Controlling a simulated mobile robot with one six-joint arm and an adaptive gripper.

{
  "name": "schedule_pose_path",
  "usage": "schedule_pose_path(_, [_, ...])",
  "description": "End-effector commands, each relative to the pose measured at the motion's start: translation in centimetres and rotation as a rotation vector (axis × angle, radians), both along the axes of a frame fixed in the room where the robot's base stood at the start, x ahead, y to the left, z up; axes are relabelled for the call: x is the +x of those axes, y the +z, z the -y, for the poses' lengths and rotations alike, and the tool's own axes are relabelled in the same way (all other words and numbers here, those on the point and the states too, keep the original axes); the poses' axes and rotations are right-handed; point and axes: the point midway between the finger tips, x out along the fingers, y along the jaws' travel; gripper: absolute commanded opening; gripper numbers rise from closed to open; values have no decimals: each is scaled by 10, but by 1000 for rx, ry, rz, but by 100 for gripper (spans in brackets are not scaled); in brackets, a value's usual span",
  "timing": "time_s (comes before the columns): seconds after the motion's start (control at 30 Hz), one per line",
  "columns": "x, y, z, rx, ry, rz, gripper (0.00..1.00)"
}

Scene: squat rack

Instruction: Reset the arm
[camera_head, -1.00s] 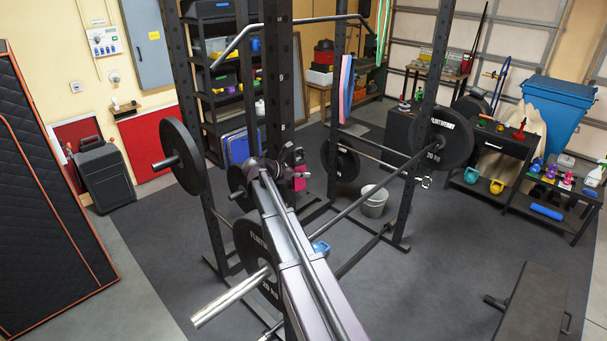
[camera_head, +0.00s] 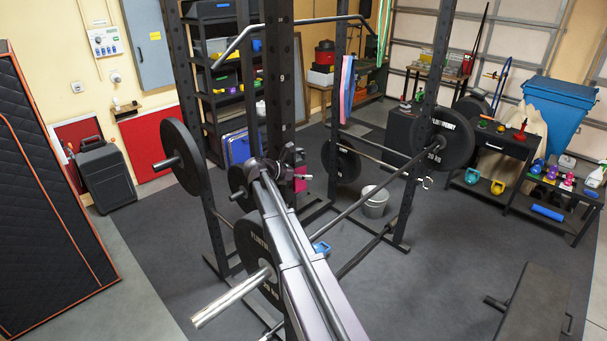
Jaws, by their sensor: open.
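My arm runs up from the bottom centre to an elbow in front of the squat rack's upright (camera_head: 281,75). My gripper (camera_head: 301,168) is small and dark at the far end of the arm, just right of that elbow. It is open, and I see nothing held in it. Its fingers are hard to make out against the dark rack. A small pink thing (camera_head: 300,184) shows just below or behind it; I cannot tell whether they touch.
A loaded barbell (camera_head: 350,213) crosses the rack beside my arm, with a near plate (camera_head: 252,246) close to it. A grey bucket (camera_head: 375,202) stands on the floor behind. A bench (camera_head: 533,305) is at the lower right. The floor between has free room.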

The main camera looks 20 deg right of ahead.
Motion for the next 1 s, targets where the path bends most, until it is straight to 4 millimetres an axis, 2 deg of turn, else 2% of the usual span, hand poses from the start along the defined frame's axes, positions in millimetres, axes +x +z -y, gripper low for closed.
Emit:
schedule_pose_path(0.37, [-1,-1,-1,2,0,2,69])
schedule_pose_path(0.53, [-9,-14,-19,47,-12,49,69])
schedule_pose_path(0.67, [-21,-34,-49,121,-36,121,69])
schedule_pose_path(0.9, [-62,-87,-132,338,-137,302,69])
schedule_pose_path(1.0, [-80,-107,-162,425,-197,364,69])
